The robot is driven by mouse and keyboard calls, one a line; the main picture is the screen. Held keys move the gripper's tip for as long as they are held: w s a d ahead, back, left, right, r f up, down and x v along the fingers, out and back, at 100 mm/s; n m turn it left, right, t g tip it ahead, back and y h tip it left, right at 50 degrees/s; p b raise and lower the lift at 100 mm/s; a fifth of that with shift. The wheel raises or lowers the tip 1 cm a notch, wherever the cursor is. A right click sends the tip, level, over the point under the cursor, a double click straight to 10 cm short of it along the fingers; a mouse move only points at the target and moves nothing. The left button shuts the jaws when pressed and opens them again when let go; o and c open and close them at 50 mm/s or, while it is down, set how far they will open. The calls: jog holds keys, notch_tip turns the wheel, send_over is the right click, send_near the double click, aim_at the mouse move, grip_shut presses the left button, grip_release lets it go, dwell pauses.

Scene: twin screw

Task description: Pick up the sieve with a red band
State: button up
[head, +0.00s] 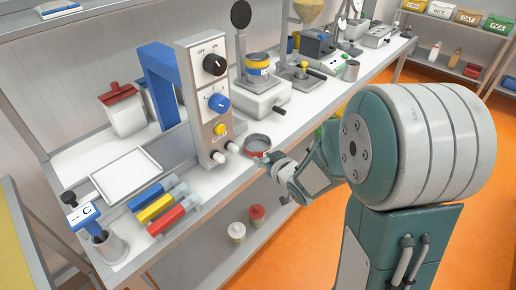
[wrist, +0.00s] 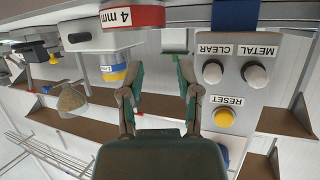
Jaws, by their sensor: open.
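The sieve with a red band (head: 257,145) stands on the bench at the front edge, right of the control panel's foot. In the wrist view, which is upside down, its red band (wrist: 132,17) reads "4 mm" and lies at the top, beyond the fingertips. My gripper (wrist: 160,64) is open with nothing between its fingers. In the head view my gripper (head: 273,160) is close to the sieve's right side, partly hidden by my own arm; I cannot tell whether it touches the sieve.
A control panel (head: 205,95) with knobs and buttons stands left of the sieve. Behind it, blue and yellow sieves (head: 257,68) sit on a white machine (head: 262,100). Coloured scoops (head: 155,207) and a white tray (head: 125,175) are at the left. Open orange floor (head: 300,235) lies in front.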

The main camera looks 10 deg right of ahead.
aim_at(249, 155)
jog(key=x, duration=0.5)
jog(key=shift+a+f, duration=0.1)
jog(key=shift+a, duration=0.25)
jog(key=x, duration=0.5)
jog(key=shift+d+f, duration=0.1)
jog(key=shift+d, duration=0.1)
grip_shut()
